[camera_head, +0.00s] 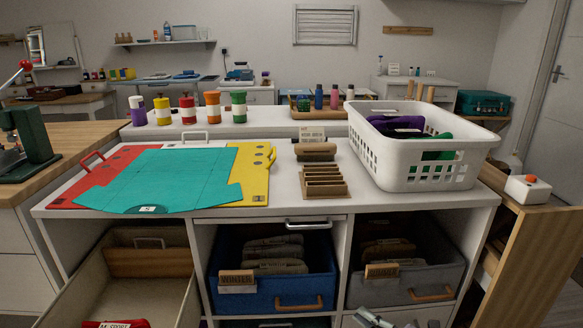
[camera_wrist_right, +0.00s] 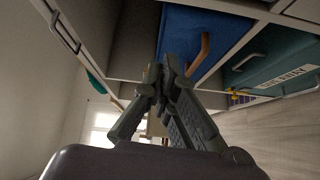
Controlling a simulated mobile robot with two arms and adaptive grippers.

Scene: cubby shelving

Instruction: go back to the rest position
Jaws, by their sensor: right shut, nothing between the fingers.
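My right gripper (camera_head: 368,316) shows at the bottom edge of the head view, in front of the lower right of the cubby unit. Only part of it is in the picture. In the right wrist view its fingers (camera_wrist_right: 163,80) come together at the tips, shut and empty. A blue bin (camera_wrist_right: 185,38) with a wooden handle lies beyond the fingers there. My left gripper is not in view.
The grey bin (camera_head: 438,272) and blue bin (camera_head: 232,258) sit in the cubbies near my right gripper. A beige bin (camera_head: 75,296) stands out at lower left. The white basket (camera_head: 425,178), teal sheet (camera_head: 165,180) and wooden rack (camera_head: 323,182) occupy the top.

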